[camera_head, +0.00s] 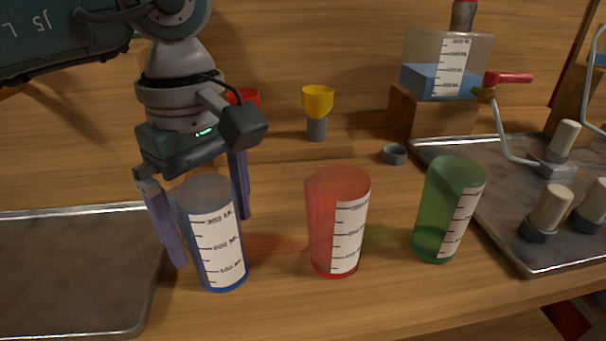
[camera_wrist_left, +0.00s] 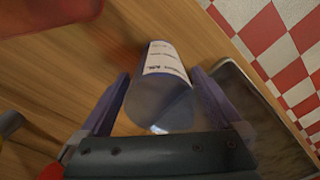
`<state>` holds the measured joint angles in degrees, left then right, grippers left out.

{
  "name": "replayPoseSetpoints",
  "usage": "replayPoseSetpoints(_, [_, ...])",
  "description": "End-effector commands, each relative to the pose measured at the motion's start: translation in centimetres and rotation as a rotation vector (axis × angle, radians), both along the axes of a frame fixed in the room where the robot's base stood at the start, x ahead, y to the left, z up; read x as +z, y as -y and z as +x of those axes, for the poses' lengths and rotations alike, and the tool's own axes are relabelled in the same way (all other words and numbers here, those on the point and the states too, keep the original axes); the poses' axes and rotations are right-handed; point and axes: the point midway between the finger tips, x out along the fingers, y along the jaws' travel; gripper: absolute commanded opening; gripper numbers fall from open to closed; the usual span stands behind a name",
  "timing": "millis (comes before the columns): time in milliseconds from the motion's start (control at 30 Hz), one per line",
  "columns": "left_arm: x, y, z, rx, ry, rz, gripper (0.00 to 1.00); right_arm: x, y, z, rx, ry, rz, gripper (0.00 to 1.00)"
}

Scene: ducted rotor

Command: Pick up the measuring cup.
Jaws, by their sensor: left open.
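Three see-through measuring cups with white scale labels stand upright in a row on the wooden table. The blue measuring cup (camera_head: 213,240) is at the left, the red measuring cup (camera_head: 336,222) in the middle, and the green measuring cup (camera_head: 447,212) at the right. My left gripper (camera_head: 212,240) points down over the blue cup, its fingers open, one on each side of it. In the left wrist view the blue cup (camera_wrist_left: 161,92) lies between the two open fingers (camera_wrist_left: 160,98), with gaps showing. My right gripper is not in view.
A metal tray (camera_head: 70,290) lies close left of the blue cup. Another tray (camera_head: 500,225) at the right holds several pegs. Behind stand a yellow funnel cup (camera_head: 317,103), a small grey ring (camera_head: 394,154) and a tank of blue liquid (camera_head: 447,68) on a wooden block.

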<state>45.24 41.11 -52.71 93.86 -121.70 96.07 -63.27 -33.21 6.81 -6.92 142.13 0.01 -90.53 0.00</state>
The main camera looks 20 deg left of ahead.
Motion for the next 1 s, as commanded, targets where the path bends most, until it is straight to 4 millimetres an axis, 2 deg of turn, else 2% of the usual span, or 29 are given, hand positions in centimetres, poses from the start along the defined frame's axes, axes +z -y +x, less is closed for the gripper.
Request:
replayPoseSetpoints(100, [-1.9, 0.1, -0.1, 0.002, -0.001, -0.002, 1.0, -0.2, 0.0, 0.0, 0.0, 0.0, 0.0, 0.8])
replayPoseSetpoints(167, [-2.5, 0.0, -0.1, 0.001, 0.0, -0.002, 1.0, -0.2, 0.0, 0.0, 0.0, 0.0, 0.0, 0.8])
replayPoseSetpoints(433, [-2.8, 0.0, 0.0, 0.0, 0.002, -0.003, 1.0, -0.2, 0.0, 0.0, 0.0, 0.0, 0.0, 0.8])
replayPoseSetpoints(1000, [-2.7, 0.0, 0.0, 0.001, 0.002, -0.003, 0.36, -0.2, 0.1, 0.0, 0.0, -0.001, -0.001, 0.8])
